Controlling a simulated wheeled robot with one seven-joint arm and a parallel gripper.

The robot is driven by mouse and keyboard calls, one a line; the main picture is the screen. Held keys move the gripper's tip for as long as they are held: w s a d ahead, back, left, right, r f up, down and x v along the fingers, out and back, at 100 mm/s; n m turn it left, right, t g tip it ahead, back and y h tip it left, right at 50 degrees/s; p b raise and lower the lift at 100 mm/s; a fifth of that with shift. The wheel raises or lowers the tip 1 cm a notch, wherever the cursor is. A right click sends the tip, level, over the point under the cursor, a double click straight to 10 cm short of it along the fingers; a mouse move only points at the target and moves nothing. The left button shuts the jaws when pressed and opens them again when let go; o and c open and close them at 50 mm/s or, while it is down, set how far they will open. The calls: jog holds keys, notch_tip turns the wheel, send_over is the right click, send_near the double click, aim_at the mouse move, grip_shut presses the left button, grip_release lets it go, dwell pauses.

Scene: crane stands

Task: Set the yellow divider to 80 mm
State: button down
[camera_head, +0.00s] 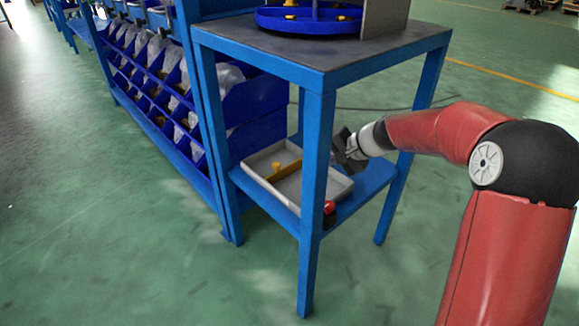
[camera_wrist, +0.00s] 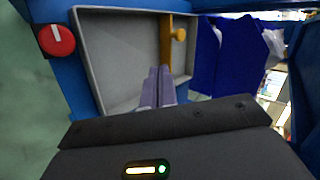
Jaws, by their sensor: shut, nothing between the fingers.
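The yellow divider (camera_head: 284,171) stands across a shallow grey tray (camera_head: 331,190) on the lower shelf of a blue stand. It has a yellow knob on it. In the wrist view the divider (camera_wrist: 166,42) crosses the tray towards its right end, with the knob (camera_wrist: 179,34) on its right side. My gripper (camera_wrist: 158,73) is shut and empty, over the near side of the tray and apart from the knob. In the head view my gripper (camera_head: 343,158) is partly hidden among the stand's legs. I cannot read any scale.
A red knob (camera_wrist: 56,40) with a white mark sits beside the tray; it also shows in the head view (camera_head: 329,207). Blue stand legs (camera_head: 316,200) flank the shelf. The tabletop (camera_head: 330,50) is above. Blue bins (camera_head: 255,105) stand behind left.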

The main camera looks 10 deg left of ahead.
aim_at(278, 170)
jog(key=x, duration=0.9)
jog(key=shift+w+a+f, duration=0.2)
jog(key=shift+w+a, duration=0.1)
jog(key=a, duration=0.1)
jog(key=w+a, duration=0.1)
jog(key=a, duration=0.1)
jog(key=shift+w+a+f+p, duration=0.15)
jog(key=shift+p, duration=0.15)
jog(key=shift+w+a, duration=0.25)
jog(key=shift+a, duration=0.15)
jog(key=w+a, duration=0.2)
jog(key=a, duration=0.1)
jog(key=shift+w+a+f, duration=0.1)
jog(key=shift+w+a, duration=0.05)
jog(key=shift+w, duration=0.1)
